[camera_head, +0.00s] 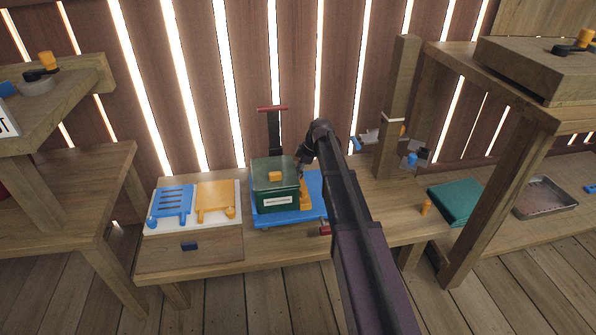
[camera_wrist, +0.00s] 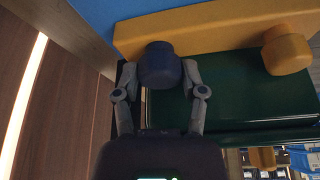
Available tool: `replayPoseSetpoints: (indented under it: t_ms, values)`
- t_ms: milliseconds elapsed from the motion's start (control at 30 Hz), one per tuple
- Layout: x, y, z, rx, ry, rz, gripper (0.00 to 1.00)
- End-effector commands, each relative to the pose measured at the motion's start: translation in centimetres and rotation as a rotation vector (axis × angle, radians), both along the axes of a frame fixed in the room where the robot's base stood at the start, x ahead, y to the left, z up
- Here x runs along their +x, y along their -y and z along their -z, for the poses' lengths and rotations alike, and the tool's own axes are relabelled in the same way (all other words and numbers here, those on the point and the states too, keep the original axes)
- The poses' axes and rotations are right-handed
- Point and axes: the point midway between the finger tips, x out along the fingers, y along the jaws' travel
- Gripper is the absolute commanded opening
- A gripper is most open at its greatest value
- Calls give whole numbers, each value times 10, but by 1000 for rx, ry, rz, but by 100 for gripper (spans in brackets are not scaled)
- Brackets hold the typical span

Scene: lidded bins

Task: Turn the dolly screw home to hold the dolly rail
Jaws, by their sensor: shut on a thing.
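A blue dolly (camera_head: 262,219) stands on the low bench with a dark green lidded bin (camera_head: 262,203) on it. The yellow dolly rail (camera_head: 305,196) shows at the bin's right side, partly behind my arm. In the wrist view the rail (camera_wrist: 215,30) runs across the top, between the blue dolly (camera_wrist: 110,8) and the green bin (camera_wrist: 240,100). My gripper (camera_wrist: 160,78) is shut on the dark blue dolly screw (camera_wrist: 159,64), one finger on each side. The screw's head overlaps the rail; its depth is hidden. A yellow knob (camera_wrist: 287,50) sits right of it.
A white board (camera_head: 199,226) with blue and yellow plates lies left of the dolly. A red-topped handle (camera_head: 272,109) rises behind it. A wooden post (camera_head: 397,100) and taller shelf (camera_head: 500,85) stand right. A green flat thing (camera_head: 456,203) and a metal tray (camera_head: 545,197) lie farther right.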

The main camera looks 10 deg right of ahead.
Motion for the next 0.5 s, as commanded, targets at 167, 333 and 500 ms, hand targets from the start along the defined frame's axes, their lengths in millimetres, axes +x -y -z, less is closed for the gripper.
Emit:
replayPoseSetpoints:
  t_ms: [167, 333, 500]
  values:
    - [-1, -1, 0, 1, -3, 32, 6]
    - [-1, -1, 0, 1, -2, 32, 6]
    - [-1, -1, 0, 1, -2, 32, 87]
